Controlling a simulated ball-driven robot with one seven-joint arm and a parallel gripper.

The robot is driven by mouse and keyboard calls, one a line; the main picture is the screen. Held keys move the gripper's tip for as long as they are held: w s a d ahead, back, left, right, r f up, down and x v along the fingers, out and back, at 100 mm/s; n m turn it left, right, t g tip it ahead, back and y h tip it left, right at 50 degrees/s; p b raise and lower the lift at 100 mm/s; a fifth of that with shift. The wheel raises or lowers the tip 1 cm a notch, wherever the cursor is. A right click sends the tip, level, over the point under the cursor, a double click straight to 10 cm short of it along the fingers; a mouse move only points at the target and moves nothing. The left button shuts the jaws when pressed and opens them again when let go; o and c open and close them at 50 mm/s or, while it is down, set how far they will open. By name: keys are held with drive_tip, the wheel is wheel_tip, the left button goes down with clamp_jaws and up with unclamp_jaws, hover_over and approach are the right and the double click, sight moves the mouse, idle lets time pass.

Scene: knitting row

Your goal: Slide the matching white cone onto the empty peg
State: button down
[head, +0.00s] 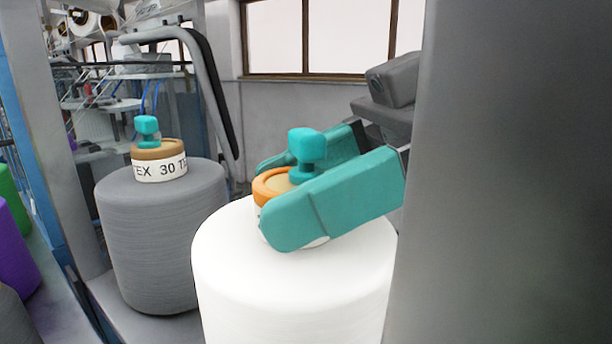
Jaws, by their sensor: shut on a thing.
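The white cone (290,285) stands upright in the lower middle of the head view, its lower part cut off by the frame edge. An orange-rimmed collar with a label tops it, and a teal knob (307,150) rises from the collar. My gripper (278,192) comes from the right, its two teal fingers on either side of this collar, shut on it. The near finger hides much of the label. I cannot see an empty peg, nor what is under the white cone.
A grey cone (165,240) with a "TEX 30" label and a teal knob stands close to the left of the white cone. Purple (15,245) and green (12,195) cones show at the far left edge. A machine frame with a curved bar (205,80) rises behind.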

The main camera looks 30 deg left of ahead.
drive_tip(key=shift+c, duration=1.6)
unclamp_jaws()
drive_tip(key=b+v, duration=0.1)
drive_tip(key=v, duration=1)
